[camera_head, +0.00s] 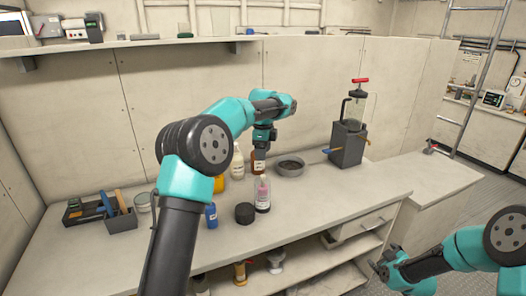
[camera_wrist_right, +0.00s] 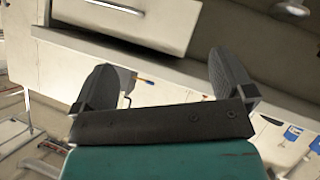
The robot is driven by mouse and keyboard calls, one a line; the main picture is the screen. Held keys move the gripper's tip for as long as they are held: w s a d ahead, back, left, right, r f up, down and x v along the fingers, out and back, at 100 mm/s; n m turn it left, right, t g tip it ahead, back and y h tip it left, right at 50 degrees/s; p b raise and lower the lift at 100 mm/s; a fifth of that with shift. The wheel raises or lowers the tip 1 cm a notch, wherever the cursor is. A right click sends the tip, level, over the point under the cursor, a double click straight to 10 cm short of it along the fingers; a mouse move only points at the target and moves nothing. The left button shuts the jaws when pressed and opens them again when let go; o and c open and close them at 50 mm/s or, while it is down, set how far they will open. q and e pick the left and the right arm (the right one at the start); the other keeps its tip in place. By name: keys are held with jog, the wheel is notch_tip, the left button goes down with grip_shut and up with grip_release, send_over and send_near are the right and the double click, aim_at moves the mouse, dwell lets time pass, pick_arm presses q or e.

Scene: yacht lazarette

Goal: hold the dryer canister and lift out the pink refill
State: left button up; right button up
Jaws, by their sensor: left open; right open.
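The dryer canister (camera_head: 263,203) is a clear upright cylinder with a label, standing on the bench near the middle. The pink refill (camera_head: 263,188) shows inside it. A round black cap (camera_head: 245,213) lies on the bench just left of the canister. My left gripper (camera_head: 262,150) hangs pointing down, above and behind the canister; its fingers are hard to make out, but it is open and apart from the canister. My right gripper (camera_head: 382,268) is low at the right, in front of the bench shelves. In the right wrist view its fingers (camera_wrist_right: 163,82) are spread with nothing between them.
A brown bottle (camera_head: 258,163), a white bottle (camera_head: 238,165) and a grey bowl (camera_head: 289,166) stand behind the canister. A blue container (camera_head: 211,216) stands left of the cap. A grey pump device (camera_head: 348,140) stands at the right. Bare benchtop lies right of the canister. A drawer (camera_head: 362,224) is below.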

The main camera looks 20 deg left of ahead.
jog(key=w+a+r+n+t+y, duration=0.3)
jog(key=w+a+r+n, duration=0.4)
jog(key=w+r, duration=0.4)
jog(key=w+a+r+n+g+y, duration=0.2)
jog(key=w+a+r+n+y, duration=0.2)
jog(key=a+r+n+y, duration=0.55)
jog(key=s+a+n+g, duration=0.4)
jog(key=a+n+g, duration=0.5)
jog(key=a+n, duration=0.6)
jog(key=n+g+h, duration=0.6)
jog(key=n, duration=0.8)
send_near(265, 200)
jog(key=w, duration=0.1)
jog(key=w+f, duration=0.1)
jog(key=w+a, duration=0.1)
jog(key=shift+w+a+f+m, duration=0.1)
jog(key=shift+w+f+m, duration=0.05)
jog(key=shift+f+m, duration=0.15)
jog(key=shift+s+a+f+n+h, duration=0.1)
jog(key=shift+s+f+n+h, duration=0.15)
jog(key=shift+f+n, duration=0.2)
jog(key=shift+x, duration=4.95)
